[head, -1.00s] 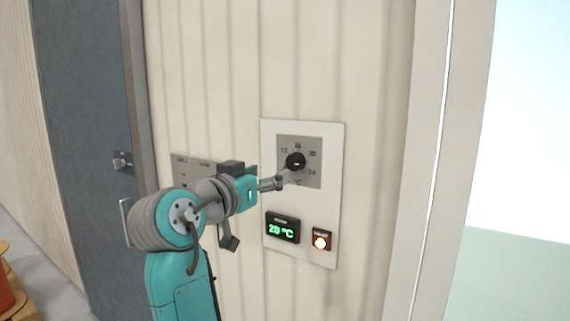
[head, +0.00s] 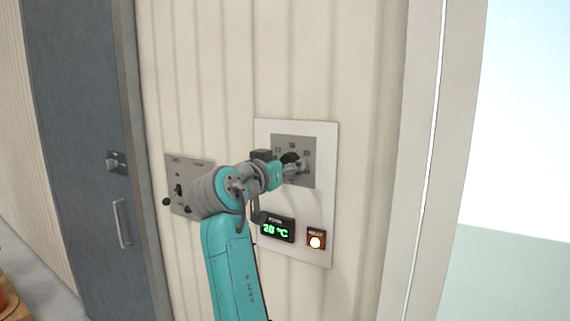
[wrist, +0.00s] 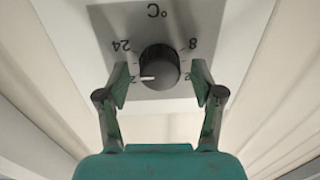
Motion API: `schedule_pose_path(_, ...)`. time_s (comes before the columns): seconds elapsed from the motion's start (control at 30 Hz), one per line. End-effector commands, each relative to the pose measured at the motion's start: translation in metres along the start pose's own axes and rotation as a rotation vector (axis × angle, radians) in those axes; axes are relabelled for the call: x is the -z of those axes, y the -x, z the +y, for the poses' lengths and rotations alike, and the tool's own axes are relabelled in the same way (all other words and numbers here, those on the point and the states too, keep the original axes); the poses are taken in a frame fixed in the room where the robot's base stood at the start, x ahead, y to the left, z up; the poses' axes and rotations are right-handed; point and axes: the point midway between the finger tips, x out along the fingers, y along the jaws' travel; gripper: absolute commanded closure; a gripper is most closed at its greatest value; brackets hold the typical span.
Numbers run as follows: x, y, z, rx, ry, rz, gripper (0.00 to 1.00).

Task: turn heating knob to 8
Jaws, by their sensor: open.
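The heating knob (wrist: 160,66) is black and round with a white pointer mark. It sits on a grey dial plate (wrist: 120,20) marked °C, with 8 and 24 readable in the wrist view. The pointer faces left in that view, towards a number partly hidden by a finger. My gripper (wrist: 160,84) is open, with one finger on each side of the knob; I cannot tell whether either touches it. In the head view the knob (head: 290,158) is partly hidden by my gripper (head: 298,166). The display (head: 277,229) below reads 20 °C in green.
A grey switch plate (head: 180,168) with black levers is to the left. A dark door (head: 85,150) with a handle stands further left. A bright opening is at the right.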

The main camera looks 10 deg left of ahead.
Motion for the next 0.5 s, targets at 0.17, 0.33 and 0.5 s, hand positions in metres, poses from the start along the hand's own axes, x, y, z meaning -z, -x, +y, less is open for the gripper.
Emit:
schedule_pose_path(0.17,0.0001,0.0002,0.0,0.0,0.0,0.0,0.38)
schedule_pose_path(0.33,0.0002,0.0003,0.0,0.0,0.0,0.0,0.8)
schedule_pose_path(0.5,0.0002,0.0003,0.0001,0.0,0.001,0.0,0.93)
